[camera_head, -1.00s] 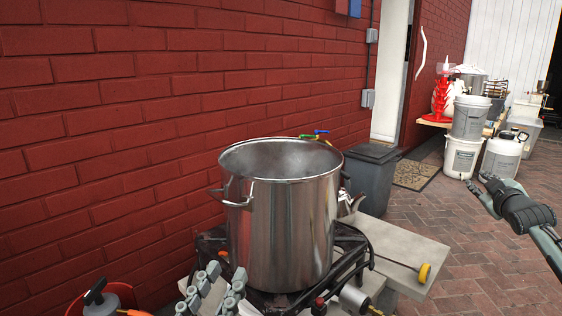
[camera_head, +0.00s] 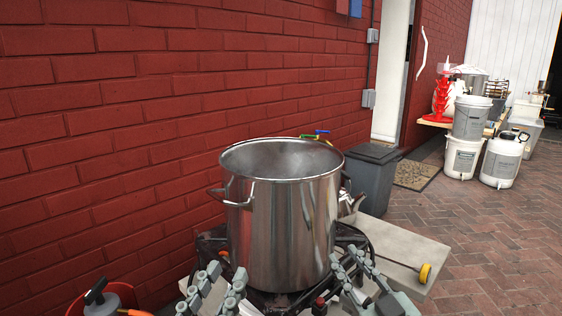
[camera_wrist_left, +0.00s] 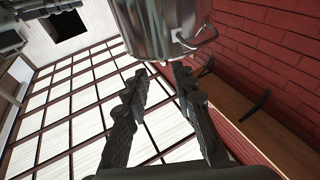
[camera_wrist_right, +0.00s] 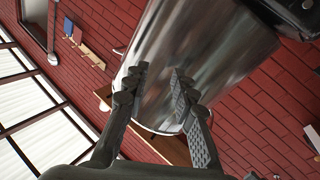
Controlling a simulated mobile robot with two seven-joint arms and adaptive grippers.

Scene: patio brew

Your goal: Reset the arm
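A large steel pot (camera_head: 285,225) with side handles stands upright on a dark burner frame (camera_head: 352,236) by the brick wall. My left gripper (camera_head: 226,274) is low in front of the pot, at its lower left. Its fingers are apart and empty in the left wrist view (camera_wrist_left: 159,70), with the pot (camera_wrist_left: 165,30) beyond them. My right gripper (camera_head: 351,262) is at the pot's lower right. Its fingers are apart and empty in the right wrist view (camera_wrist_right: 160,72), with the pot (camera_wrist_right: 205,55) behind them. Neither gripper visibly holds anything.
A pale slab (camera_head: 405,250) with a yellow round item (camera_head: 425,273) lies right of the burner. A grey bin (camera_head: 370,178) stands behind the pot. White buckets (camera_head: 463,157) and a keg-like container (camera_head: 502,160) stand farther back. The brick paving (camera_head: 480,230) at right is open.

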